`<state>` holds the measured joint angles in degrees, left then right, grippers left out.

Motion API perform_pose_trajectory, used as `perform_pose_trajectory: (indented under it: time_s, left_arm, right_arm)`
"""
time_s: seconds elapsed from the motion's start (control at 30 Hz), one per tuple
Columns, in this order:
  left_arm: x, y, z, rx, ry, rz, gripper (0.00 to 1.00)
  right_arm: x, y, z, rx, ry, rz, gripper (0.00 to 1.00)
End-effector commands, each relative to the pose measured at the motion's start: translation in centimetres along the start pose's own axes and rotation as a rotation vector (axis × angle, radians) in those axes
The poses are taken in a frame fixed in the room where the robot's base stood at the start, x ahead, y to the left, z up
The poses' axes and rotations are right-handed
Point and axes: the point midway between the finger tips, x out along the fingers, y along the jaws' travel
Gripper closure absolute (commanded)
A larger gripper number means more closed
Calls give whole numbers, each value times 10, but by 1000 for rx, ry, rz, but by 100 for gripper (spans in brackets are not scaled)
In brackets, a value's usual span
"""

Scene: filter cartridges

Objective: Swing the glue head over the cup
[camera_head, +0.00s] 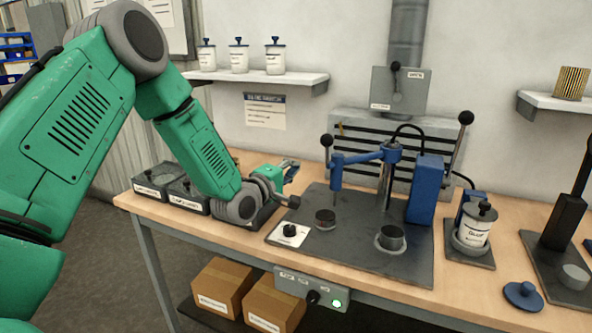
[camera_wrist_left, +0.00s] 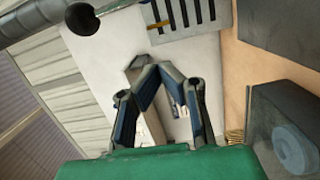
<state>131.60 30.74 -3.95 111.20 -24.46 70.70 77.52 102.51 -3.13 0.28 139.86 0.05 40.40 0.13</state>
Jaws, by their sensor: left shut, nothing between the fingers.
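The glue head is a blue swing arm (camera_head: 360,157) on a grey post, with a thin nozzle (camera_head: 337,185) hanging from its left end and a dark ball-ended handle (camera_head: 326,141) there. A low dark round piece (camera_head: 325,219) sits on the grey base plate (camera_head: 352,258) near the nozzle. A dark cup (camera_head: 391,237) in a metal ring stands further right; the nozzle is not over it. My left gripper (camera_head: 292,170) is left of the glue head, apart from it. In the left wrist view its fingers (camera_wrist_left: 158,72) meet at the tips, empty. My right gripper is not in view.
A blue box (camera_head: 426,190) and a tall ball-ended lever (camera_head: 465,119) stand right of the post. A white glue pot (camera_head: 474,226) is further right. Dark trays (camera_head: 158,180) lie left, by my arm.

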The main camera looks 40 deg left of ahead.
Motion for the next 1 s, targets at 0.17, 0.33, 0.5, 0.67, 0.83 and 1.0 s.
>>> perform_pose_trajectory:
  time_s: [0.17,0.33,0.5,0.67,0.83,1.0]
  left_arm:
    - [38,1,2,6,-2,1,100]
    - [69,1,2,4,-2,2,100]
    - [61,1,24,0,-3,-1,100]
    - [56,1,36,0,-1,0,100]
    - [55,0,38,0,-1,-1,100]
    - [55,0,38,0,0,-1,100]
  right_arm:
    - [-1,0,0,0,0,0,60]
    - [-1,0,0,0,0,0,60]
    - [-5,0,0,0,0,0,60]
    - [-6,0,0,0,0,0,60]
    - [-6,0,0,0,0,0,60]
    - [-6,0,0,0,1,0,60]
